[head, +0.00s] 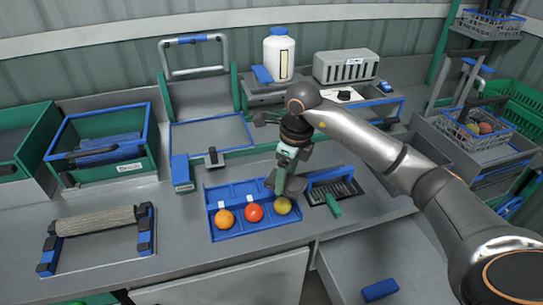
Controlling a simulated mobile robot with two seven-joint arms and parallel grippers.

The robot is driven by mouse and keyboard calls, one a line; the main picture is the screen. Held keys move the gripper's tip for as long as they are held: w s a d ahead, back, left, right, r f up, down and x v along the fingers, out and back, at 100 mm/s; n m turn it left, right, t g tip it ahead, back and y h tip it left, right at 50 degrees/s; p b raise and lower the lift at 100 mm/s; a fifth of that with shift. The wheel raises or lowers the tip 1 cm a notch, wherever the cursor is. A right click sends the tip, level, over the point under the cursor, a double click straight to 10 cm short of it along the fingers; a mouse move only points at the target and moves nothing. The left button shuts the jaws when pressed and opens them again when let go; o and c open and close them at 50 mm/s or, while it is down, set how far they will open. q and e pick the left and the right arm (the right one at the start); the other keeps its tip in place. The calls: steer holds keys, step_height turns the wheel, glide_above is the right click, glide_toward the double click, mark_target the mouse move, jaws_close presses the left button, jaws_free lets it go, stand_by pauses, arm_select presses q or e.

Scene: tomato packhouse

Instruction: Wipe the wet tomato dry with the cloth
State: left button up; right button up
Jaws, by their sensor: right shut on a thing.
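Three tomatoes sit in a row in the front compartments of a blue divided tray (238,191): an orange one (225,218), a red one (254,212) and a yellow-green one (283,206). I cannot tell from the surfaces which is wet. My right gripper (283,179) points down over the tray's right end, just behind and above the yellow-green tomato. It is shut on a small dark grey thing (293,187) that looks like the cloth, partly hidden by the fingers. Whether it touches the tomato is not clear. My left gripper is not in view.
A roller (95,221) lies at left. Behind are a green bin (141,161), a white bottle (278,57) and a grey box (345,67).

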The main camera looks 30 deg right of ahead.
mark_target(282, 200)
steer(key=shift+w+f, duration=0.15)
steer(key=shift+w, duration=0.35)
steer(key=shift+s+f+b, duration=0.25)
steer(key=shift+f+b, duration=0.5)
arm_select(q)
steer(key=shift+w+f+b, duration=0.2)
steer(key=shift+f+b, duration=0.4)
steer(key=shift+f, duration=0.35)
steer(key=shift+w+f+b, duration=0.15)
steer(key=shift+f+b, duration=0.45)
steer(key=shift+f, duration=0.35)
arm_select(e)
steer(key=shift+f, duration=1.7)
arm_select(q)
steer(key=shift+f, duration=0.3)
arm_select(e)
steer(key=shift+f, duration=0.4)
steer(key=shift+w+a, duration=0.1)
steer(key=shift+w, duration=0.1)
steer(key=shift+w+a+b, duration=0.3)
steer(key=shift+w+a, duration=0.2)
steer(key=shift+w, duration=0.2)
steer(key=shift+s+d+f, duration=0.1)
steer(key=shift+s+d, duration=0.5)
steer(key=shift+s, duration=0.4)
steer(key=shift+s+d+f, duration=0.1)
steer(key=shift+s+d, duration=0.5)
steer(key=shift+s, duration=0.35)
steer(key=shift+w+a, duration=0.1)
